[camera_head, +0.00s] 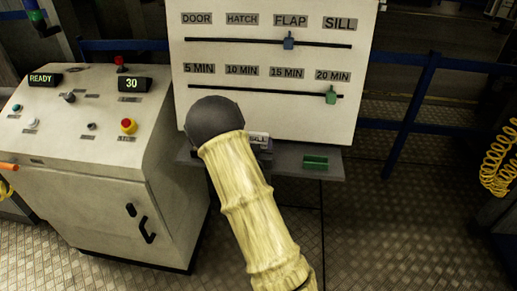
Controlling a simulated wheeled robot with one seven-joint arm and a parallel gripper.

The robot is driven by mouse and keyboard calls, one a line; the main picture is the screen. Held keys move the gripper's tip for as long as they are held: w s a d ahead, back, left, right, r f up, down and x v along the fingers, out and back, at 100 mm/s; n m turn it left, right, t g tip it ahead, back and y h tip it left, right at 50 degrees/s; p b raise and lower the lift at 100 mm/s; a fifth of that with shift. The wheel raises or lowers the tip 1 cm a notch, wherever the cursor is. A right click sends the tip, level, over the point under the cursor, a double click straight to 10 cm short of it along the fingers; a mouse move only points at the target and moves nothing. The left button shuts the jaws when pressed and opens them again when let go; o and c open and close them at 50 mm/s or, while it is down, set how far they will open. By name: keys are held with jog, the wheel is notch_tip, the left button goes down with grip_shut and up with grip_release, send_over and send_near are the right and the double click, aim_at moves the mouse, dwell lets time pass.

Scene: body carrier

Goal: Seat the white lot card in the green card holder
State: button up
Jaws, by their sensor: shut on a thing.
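The green card holder (315,163) sits on the right part of the grey shelf below the white board. The white lot card (258,138) shows as a small pale strip with dark marks, just right of my arm's dark rounded joint. My gripper (264,146) is mostly hidden behind my sleeved arm; only a small dark part shows by the card. It is shut on the white lot card, to the left of the green holder and apart from it. The card's lower part is hidden.
The white board (268,110) stands behind the shelf (332,176), with a blue slider (289,41) at FLAP and a green slider (331,95) at 20 MIN. A control console (85,130) stands at left. Blue rails (412,95) and a yellow coiled hose (497,158) are at right.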

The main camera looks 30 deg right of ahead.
jog(key=shift+r+p, duration=0.4)
jog(key=shift+r, duration=0.65)
jog(key=shift+a, duration=0.1)
jog(key=b+v, duration=0.1)
jog(key=v, duration=1)
dwell(0.8)
jog(key=shift+s+a+r, duration=0.1)
jog(key=shift+s+a+p, duration=0.2)
jog(key=shift+s+p, duration=0.05)
jog(key=shift+p, duration=0.65)
jog(key=shift+s+a+p, duration=0.15)
jog(key=shift+s+p, duration=0.15)
jog(key=shift+p, duration=0.5)
